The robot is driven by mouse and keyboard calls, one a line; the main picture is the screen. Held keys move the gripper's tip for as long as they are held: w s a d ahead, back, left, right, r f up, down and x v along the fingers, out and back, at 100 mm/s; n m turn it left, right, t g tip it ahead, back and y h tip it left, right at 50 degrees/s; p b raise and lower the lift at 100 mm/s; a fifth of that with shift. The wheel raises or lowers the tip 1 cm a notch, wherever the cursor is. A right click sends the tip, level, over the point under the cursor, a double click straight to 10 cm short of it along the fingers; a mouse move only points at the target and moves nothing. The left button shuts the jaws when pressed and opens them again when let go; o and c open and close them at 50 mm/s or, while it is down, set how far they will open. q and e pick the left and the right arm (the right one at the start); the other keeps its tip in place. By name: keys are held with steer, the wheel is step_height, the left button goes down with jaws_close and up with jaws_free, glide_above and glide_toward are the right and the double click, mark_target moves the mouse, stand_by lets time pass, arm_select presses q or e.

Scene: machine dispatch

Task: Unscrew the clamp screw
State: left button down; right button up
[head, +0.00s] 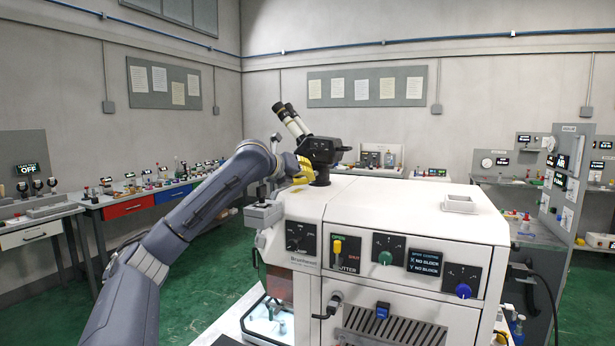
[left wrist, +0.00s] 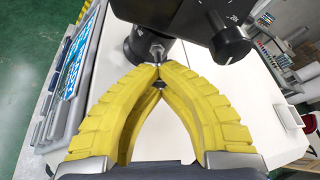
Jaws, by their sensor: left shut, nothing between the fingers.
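The clamp screw (left wrist: 157,50) is a small metal screw on the side of the dark round microscope mount in the left wrist view. In the head view I cannot make it out behind my gripper. The black microscope head (head: 322,149) with two pale eyepieces stands on top of the white machine (head: 400,205). My left gripper (head: 306,168) has yellow fingers and is beside the mount. In the left wrist view its fingertips (left wrist: 158,70) are together just in front of the screw's end, with nothing between them. My right gripper is not in view.
The microscope body (left wrist: 200,25) overhangs close above the fingertips. The machine's front has knobs, a yellow-handled switch (head: 337,247) and a blue knob (head: 463,291). A small white tray (head: 460,203) sits on its top, which is otherwise mostly clear. Benches line the walls.

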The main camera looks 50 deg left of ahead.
arm_select(q)
steer(key=shift+w+d+f+n+h, duration=0.1)
steer(key=shift+f+n+h, duration=0.3)
steer(key=shift+n, duration=0.3)
steer(key=shift+t, duration=0.4)
steer(key=c, duration=1.7)
jaws_free()
steer(key=shift+w+r, duration=0.1)
steer(key=o, duration=0.5)
steer(key=shift+r, duration=0.15)
